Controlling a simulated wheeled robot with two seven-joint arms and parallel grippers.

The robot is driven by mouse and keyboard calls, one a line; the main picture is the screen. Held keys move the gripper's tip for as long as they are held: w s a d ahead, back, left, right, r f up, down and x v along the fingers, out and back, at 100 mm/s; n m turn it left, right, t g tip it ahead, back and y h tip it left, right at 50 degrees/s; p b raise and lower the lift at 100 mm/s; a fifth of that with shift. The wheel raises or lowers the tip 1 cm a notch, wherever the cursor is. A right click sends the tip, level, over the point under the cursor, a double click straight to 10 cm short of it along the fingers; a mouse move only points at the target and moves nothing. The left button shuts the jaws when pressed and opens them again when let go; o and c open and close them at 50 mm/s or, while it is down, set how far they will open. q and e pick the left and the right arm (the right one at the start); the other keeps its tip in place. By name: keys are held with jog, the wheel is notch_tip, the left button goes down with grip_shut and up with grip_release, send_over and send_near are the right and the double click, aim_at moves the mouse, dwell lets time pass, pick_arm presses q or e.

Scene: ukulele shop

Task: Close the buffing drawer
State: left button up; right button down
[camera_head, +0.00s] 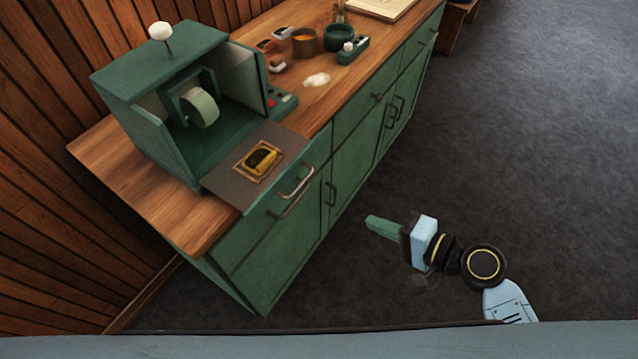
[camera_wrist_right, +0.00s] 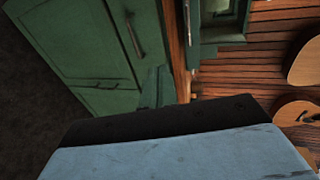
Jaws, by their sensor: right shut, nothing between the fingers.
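The green cabinet (camera_head: 345,165) has a wooden top and a green buffing machine (camera_head: 160,90) standing on it. Below the machine is a wide green drawer front (camera_head: 255,222) with a metal handle (camera_head: 297,183). It looks about flush with the cabinet; I cannot tell whether a small gap remains. My right gripper (camera_head: 384,228) has green fingers, shut and empty, over the floor to the right of the cabinet, apart from the drawer. In the right wrist view, its green fingers (camera_wrist_right: 156,88) point toward the cabinet (camera_wrist_right: 85,45). My left gripper is out of view.
A grey mat (camera_head: 222,187) with a yellow-black item (camera_head: 262,160) lies on the top in front of the machine. Dark floor (camera_head: 500,150) to the right is clear.

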notch_tip(320, 180, up, 4)
jog(key=a+y, duration=0.1)
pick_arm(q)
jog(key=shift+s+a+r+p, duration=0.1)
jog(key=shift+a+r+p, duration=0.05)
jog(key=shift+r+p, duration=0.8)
pick_arm(e)
send_near(302, 185)
jog(key=x, duration=0.7)
jog(key=shift+f, duration=0.1)
